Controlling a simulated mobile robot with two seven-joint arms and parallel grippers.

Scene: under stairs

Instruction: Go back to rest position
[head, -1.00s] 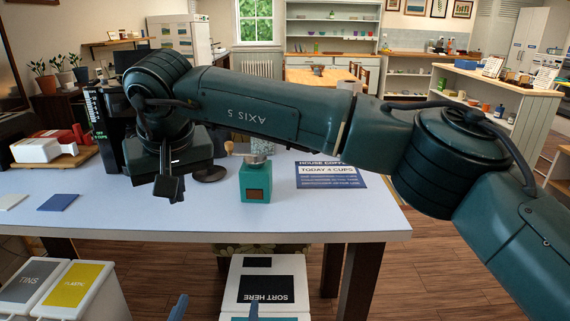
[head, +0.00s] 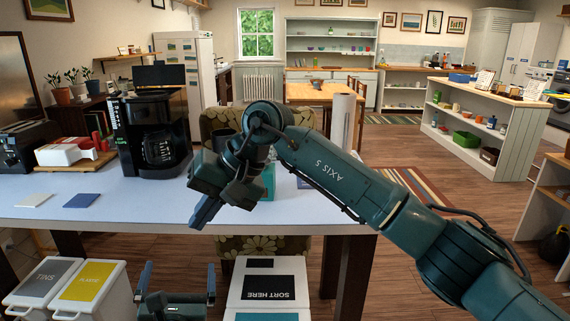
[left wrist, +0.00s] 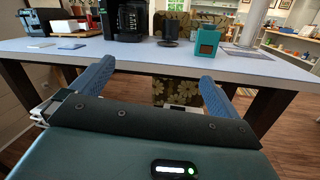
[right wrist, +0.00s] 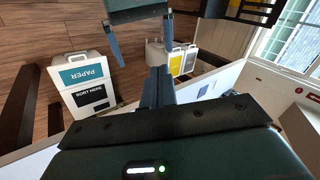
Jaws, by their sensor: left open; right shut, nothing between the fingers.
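My right arm reaches across the head view from the right. Its gripper (head: 206,212) is shut and empty, pointing down at the table's front edge. It hides part of the teal box behind it. In the right wrist view its fingers (right wrist: 158,88) are together with nothing between them. My left gripper (head: 178,282) is low in the head view, in front of the table and below its top. Its fingers are spread and empty, and they show wide apart in the left wrist view (left wrist: 153,85). The left gripper also shows at the top of the right wrist view (right wrist: 142,45).
The table (head: 110,215) holds a coffee maker (head: 155,130), a teal box (head: 268,182), a dark cup-like object (left wrist: 171,30) and a blue card (head: 82,200). White bins (head: 85,288) and a sorting box (head: 268,288) stand below. Open floor lies at right.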

